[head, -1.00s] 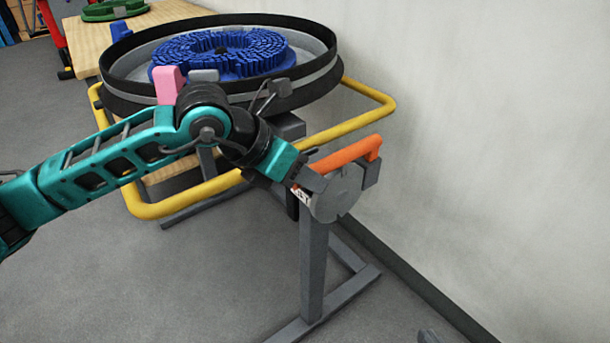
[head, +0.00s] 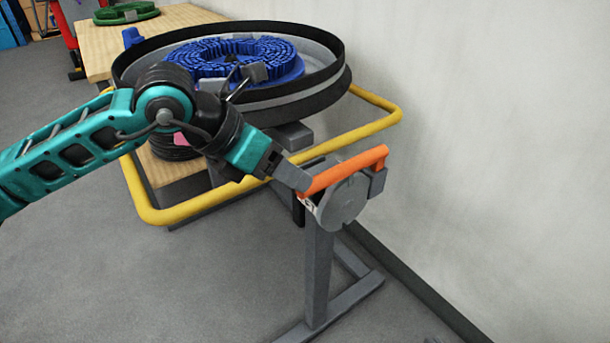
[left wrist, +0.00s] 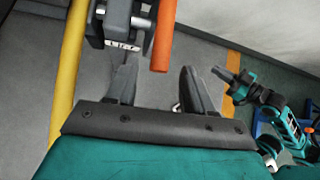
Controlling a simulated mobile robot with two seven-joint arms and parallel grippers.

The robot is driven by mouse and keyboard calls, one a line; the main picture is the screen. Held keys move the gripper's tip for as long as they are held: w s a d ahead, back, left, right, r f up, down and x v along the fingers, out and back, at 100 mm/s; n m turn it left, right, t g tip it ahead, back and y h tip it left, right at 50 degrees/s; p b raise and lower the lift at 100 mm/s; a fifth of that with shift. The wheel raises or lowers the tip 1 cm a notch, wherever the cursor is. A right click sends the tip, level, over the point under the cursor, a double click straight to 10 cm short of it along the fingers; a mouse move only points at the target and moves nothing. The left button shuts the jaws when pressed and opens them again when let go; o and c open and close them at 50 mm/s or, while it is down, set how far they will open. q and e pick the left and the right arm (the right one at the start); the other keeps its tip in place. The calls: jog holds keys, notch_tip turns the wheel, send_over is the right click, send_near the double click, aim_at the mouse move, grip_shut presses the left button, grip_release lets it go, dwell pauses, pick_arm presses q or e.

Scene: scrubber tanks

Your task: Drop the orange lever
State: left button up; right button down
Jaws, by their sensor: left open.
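The orange lever (head: 350,168) sits over a round grey disc (head: 346,203) on a grey stand. It slopes up to the right in the head view. My left gripper (head: 303,182) is open at the lever's left end. In the left wrist view, the lever (left wrist: 163,38) comes down from the top, and its end is close to the gap between the open fingers (left wrist: 160,82). I cannot tell whether they touch. A teal and black arm, likely my right one, shows at the right, with its gripper (left wrist: 222,75) too small to read.
A yellow rail (head: 225,195) runs around a large round tank (head: 130,85) with blue bristles inside, left of the lever. A wall stands close on the right. A wooden table (head: 95,50) with a green ring is at the back left. Floor is free at the front left.

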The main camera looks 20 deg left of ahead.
pick_arm(q)
jog(key=v, duration=0.6)
jog(key=shift+p, duration=0.4)
jog(key=shift+s, duration=0.1)
